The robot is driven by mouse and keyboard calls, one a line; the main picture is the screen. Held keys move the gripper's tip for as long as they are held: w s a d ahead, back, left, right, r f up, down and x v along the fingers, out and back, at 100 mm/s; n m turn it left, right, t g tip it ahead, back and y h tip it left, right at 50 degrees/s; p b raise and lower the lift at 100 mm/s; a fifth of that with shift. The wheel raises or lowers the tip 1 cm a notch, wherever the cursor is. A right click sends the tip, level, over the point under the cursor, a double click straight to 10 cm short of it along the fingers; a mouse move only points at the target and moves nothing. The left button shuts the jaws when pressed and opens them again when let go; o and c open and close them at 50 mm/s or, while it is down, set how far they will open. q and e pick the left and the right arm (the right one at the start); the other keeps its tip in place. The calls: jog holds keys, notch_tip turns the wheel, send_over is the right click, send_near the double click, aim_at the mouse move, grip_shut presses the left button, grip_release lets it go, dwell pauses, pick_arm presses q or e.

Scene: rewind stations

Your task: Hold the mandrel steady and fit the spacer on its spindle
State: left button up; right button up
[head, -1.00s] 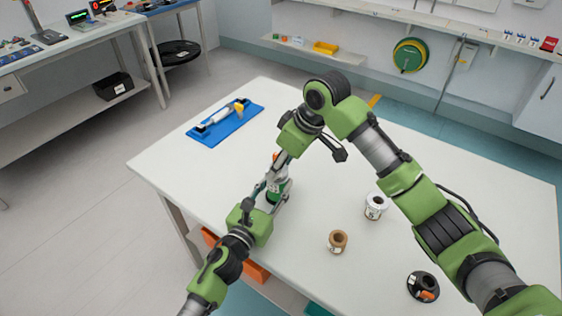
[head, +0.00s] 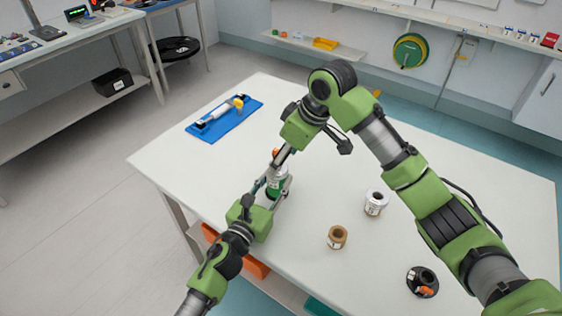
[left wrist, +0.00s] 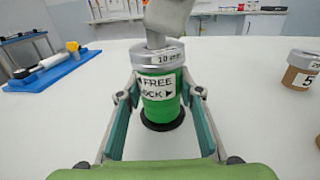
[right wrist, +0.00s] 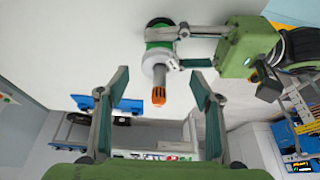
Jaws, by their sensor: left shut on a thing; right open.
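My left gripper (head: 268,194) is shut on the green mandrel (left wrist: 162,112), which stands upright on the white table on a black base. It has a silver collar (left wrist: 158,61) and a FREE/LOCK label. In the right wrist view its grey spindle (right wrist: 171,78) ends in an orange tip (right wrist: 159,96). My right gripper (right wrist: 160,85) is open and empty, its fingers on either side of the tip in that view. I cannot tell which is the spacer.
A black round holder with an orange part (head: 422,282) sits at the table's right front. A blue mat (head: 228,125) with a tool lies at the far left. The table between mat and mandrel is clear. My right arm spans the table's right side.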

jog(key=v, duration=0.9)
jog(key=shift+r, duration=0.3)
jog(key=shift+d, duration=0.1)
pick_arm(q)
jog(key=o, duration=1.3)
jog(key=shift+o, duration=0.2)
